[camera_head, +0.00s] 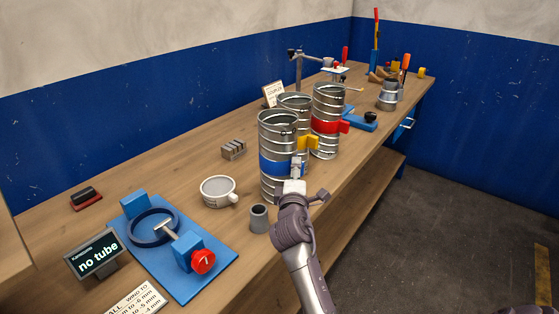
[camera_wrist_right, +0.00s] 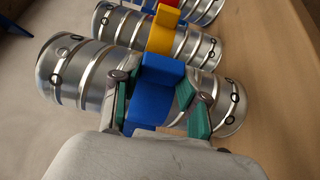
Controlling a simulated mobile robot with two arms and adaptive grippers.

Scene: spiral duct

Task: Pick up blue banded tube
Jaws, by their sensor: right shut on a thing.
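The blue banded tube (camera_head: 272,138) is a ribbed silver metal duct with a blue band, upright on the workbench in the head view. My right gripper (camera_head: 298,172) is at its right side. In the right wrist view the tube (camera_wrist_right: 70,75) shows behind a blue block-shaped tab (camera_wrist_right: 155,90), and my right gripper (camera_wrist_right: 160,108) is shut on this tab, with green-padded fingers on both sides of it. I cannot tell whether the tube's base touches the bench. My left gripper is not in view.
The yellow-tabbed tube (camera_head: 296,102) and red banded tube (camera_head: 327,115) stand close behind. A white cup (camera_head: 218,190) and grey ring (camera_head: 259,218) are near. A blue fixture (camera_head: 190,262) with a red knob (camera_head: 203,261) and a "no tube" display (camera_head: 97,257) are at front left.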

